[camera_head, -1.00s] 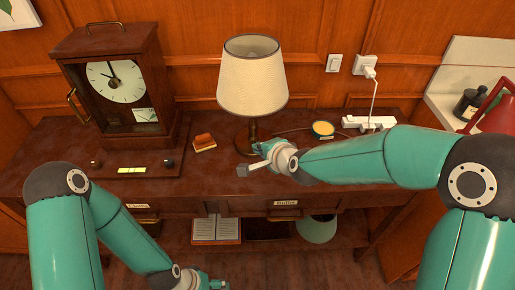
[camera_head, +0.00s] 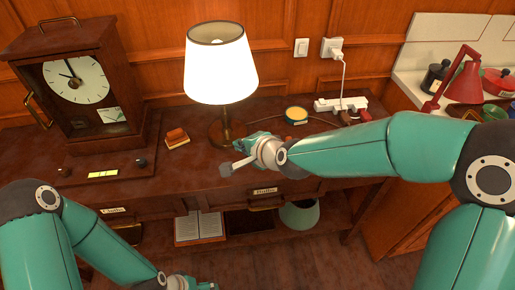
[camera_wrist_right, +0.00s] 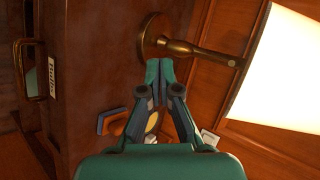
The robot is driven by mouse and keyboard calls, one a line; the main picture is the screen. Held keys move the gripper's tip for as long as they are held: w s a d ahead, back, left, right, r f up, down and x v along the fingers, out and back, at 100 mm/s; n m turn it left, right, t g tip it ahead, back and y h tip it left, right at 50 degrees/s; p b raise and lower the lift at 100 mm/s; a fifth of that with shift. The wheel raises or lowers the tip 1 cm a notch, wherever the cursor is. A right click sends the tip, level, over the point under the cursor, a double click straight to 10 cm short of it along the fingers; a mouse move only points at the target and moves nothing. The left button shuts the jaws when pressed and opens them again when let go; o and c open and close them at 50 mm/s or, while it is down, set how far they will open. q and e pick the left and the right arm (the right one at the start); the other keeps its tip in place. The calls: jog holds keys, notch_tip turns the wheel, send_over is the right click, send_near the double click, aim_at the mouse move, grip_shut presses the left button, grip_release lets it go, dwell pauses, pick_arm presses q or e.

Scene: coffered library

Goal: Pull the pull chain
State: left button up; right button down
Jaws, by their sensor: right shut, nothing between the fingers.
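The table lamp (camera_head: 222,65) stands on the dark wooden desk, and its white shade glows brightly. Its brass base and stem also show in the right wrist view (camera_wrist_right: 200,52). I cannot make out the pull chain in either view. My right gripper (camera_head: 243,143) is beside the lamp's foot, on the near right side. In the right wrist view its fingers (camera_wrist_right: 160,68) are together and empty, with the tips close to the round brass base in the picture. My left gripper (camera_head: 198,284) is low at the bottom edge, partly cut off, and its fingers are unclear.
A wooden clock (camera_head: 75,85) stands at the left. A small orange-brown block (camera_head: 176,138) sits left of the lamp. A round yellow-topped tin (camera_head: 296,115) and a white power strip (camera_head: 340,104) lie to the right. A red lamp (camera_head: 466,75) is at the far right.

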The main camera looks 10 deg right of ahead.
jog(key=p+v, duration=0.1)
jog(key=v, duration=0.8)
jog(key=shift+d, duration=0.1)
jog(key=s+d+f+g+h, duration=0.1)
jog(key=s+d+f+g, duration=0.15)
jog(key=f, duration=0.75)
jog(key=s+d+f+g+h, duration=0.1)
jog(key=s+d+f+g, duration=0.15)
jog(key=f, duration=0.85)
jog(key=s+f+n+g+y, duration=0.1)
jog(key=s+f+n+g, duration=0.3)
jog(key=s+f+n, duration=0.6)
jog(key=s+f, duration=0.4)
jog(key=shift+f, duration=0.25)
